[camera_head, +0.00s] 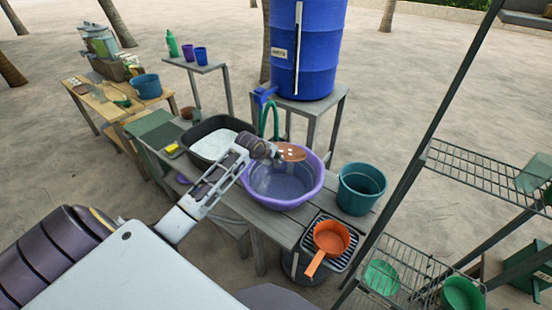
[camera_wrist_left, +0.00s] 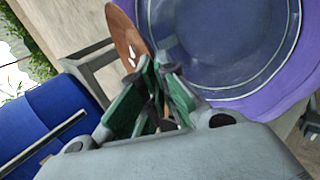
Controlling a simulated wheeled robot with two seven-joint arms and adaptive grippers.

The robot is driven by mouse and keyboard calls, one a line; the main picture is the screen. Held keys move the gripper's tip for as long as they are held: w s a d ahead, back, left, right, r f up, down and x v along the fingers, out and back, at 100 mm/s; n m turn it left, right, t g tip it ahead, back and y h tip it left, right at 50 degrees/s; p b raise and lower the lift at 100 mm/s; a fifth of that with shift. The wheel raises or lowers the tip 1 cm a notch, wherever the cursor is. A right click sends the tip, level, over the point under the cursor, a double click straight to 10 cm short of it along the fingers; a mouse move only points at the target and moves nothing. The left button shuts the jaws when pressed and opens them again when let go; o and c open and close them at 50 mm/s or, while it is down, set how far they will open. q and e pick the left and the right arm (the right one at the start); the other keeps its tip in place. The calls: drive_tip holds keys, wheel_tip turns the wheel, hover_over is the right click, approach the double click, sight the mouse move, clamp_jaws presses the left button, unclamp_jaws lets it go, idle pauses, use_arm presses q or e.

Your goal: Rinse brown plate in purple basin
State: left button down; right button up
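The purple basin (camera_head: 284,182) stands on the grey wooden bench and appears to hold water. The brown plate (camera_head: 291,152) is at the basin's back rim, tilted, with white specks on it. My left gripper (camera_head: 276,155) reaches over the basin and is shut on the plate's edge. In the left wrist view, the plate (camera_wrist_left: 126,32) sticks up beyond the fingers (camera_wrist_left: 152,95), beside the basin (camera_wrist_left: 225,50). The fingers hide the plate's gripped edge. My right gripper is in neither view.
A dark tub (camera_head: 213,141) of whitish suds stands left of the basin. A teal bucket (camera_head: 361,188) and an orange pan (camera_head: 330,240) on a rack stand right. The blue barrel (camera_head: 306,45) with its tap and green hose is behind. A wire shelf (camera_head: 480,170) stands far right.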

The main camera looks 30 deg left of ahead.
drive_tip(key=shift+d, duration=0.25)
use_arm(q)
wheel_tip(320, 180, down, 17)
drive_tip(key=b, duration=0.9)
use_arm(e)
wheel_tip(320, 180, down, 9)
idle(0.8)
use_arm(q)
drive_tip(key=shift+r, duration=0.1)
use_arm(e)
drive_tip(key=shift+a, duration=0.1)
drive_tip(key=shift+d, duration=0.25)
